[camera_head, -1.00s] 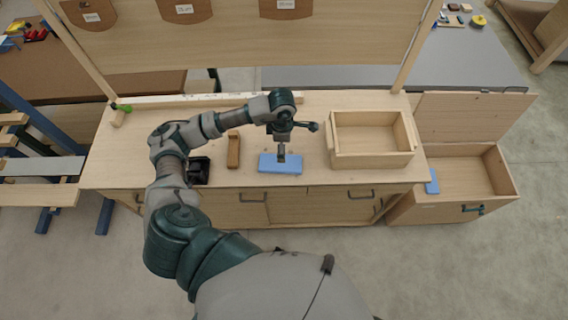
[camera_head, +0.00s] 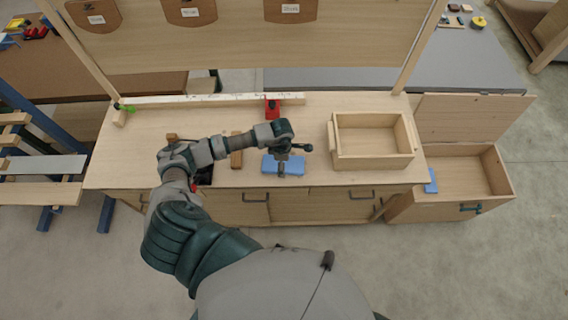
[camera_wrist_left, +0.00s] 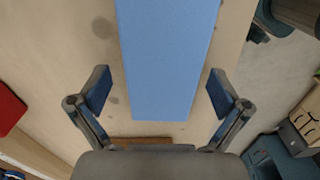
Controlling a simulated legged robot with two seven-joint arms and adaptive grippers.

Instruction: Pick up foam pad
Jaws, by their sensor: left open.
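The blue foam pad (camera_head: 270,165) lies flat near the front edge of the wooden workbench (camera_head: 320,179). In the left wrist view the pad (camera_wrist_left: 168,60) runs up from between my fingers to the top edge. My left gripper (camera_head: 281,172) is above the pad, pointing down. In the left wrist view its two fingers (camera_wrist_left: 160,92) are spread, one on each side of the pad's near end, with a gap on both sides. Whether the fingertips reach the bench is hard to tell. My right gripper is not in view.
An open wooden box (camera_head: 372,161) stands right of the pad. A wooden block (camera_head: 236,158) lies to its left and a red object (camera_head: 272,106) behind. A second open crate (camera_head: 460,185) stands beyond the bench's right end, with another blue piece (camera_head: 431,182) at its left side.

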